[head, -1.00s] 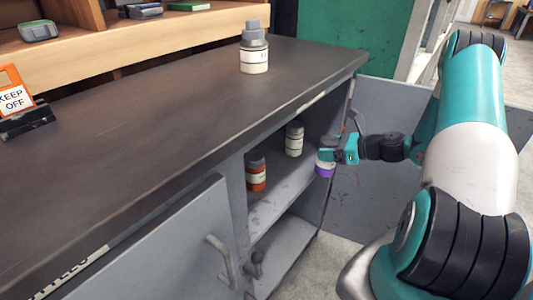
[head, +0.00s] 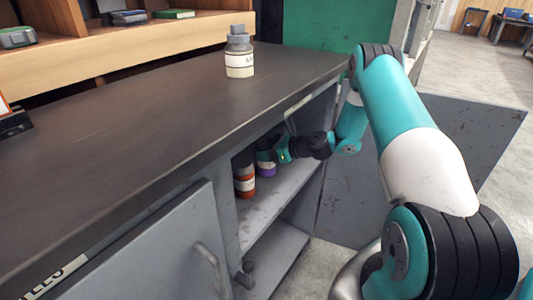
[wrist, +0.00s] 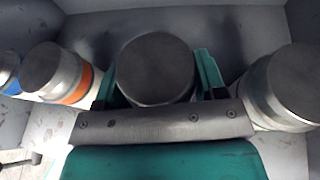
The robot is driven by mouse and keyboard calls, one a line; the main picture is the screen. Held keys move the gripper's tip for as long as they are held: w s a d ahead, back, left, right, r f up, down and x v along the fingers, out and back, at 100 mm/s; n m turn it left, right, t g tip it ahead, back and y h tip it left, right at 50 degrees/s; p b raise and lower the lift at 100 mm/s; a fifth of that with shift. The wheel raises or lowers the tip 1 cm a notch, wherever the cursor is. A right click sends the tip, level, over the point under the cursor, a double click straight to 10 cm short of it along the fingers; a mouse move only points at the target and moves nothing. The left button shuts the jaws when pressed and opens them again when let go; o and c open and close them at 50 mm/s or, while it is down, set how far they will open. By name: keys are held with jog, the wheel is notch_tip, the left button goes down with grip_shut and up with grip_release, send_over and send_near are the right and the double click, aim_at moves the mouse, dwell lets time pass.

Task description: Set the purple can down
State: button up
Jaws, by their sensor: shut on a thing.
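The purple can (head: 266,170) is inside the cabinet, upright, just right of an orange can (head: 244,182) in the head view. My gripper (head: 283,153) is shut on it from the right. In the wrist view the purple can's round grey lid (wrist: 156,68) sits between my two teal fingers, and its coloured side is hidden. The can's base is at or close to the shelf (head: 285,195); I cannot tell whether it touches.
In the wrist view the orange can (wrist: 62,75) and a blue can (wrist: 8,72) stand left, and a white-labelled can (wrist: 285,88) stands close on the right. The worktop (head: 150,110) overhangs the shelf. An open door (head: 205,245) and another white-labelled bottle (head: 239,58) on the worktop also show.

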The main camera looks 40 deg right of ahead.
jog(key=shift+f, duration=0.25)
jog(key=o, duration=1.2)
jog(key=shift+o, duration=0.2)
jog(key=shift+r, duration=0.15)
jog(key=p+v, duration=0.2)
jog(key=v, duration=1)
